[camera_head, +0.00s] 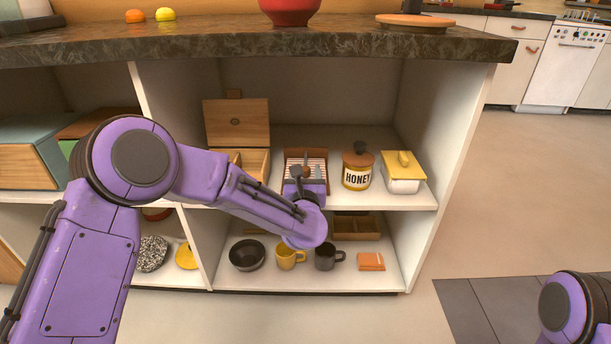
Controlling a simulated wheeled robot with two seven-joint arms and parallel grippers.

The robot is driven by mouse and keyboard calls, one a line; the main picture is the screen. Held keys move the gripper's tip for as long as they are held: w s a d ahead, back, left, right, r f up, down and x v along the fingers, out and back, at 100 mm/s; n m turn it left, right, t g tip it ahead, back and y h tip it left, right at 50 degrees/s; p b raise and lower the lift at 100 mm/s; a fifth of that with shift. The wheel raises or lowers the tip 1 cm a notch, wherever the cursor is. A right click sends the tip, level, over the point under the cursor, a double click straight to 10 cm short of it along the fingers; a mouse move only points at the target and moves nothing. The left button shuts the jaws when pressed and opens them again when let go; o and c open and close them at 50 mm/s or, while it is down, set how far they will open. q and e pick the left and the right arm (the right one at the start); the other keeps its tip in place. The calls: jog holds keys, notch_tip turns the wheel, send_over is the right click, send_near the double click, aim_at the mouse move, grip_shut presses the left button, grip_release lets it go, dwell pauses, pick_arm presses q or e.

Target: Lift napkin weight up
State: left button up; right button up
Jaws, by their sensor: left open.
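A napkin holder (318,157) with striped napkins stands on the upper shelf of the open cabinet, left of the honey jar. A small brown knob (297,171), which seems to be the napkin weight's, shows on top of the napkins. My left gripper (304,178) is open at the front of the holder, with its fingers close to the knob. I cannot tell whether they touch it. My left wrist and fingers hide the front part of the holder. Only a purple link of my right arm shows at the bottom right; its gripper is out of view.
A honey jar (357,170) and a white dish with a yellow lid (403,173) stand right of the holder. A wooden box (236,122) with a raised lid is on its left. Mugs and a dark bowl (247,255) stand below. The countertop (230,42) overhangs the shelves.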

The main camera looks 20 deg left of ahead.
pick_arm(q)
jog(key=shift+x, duration=0.95)
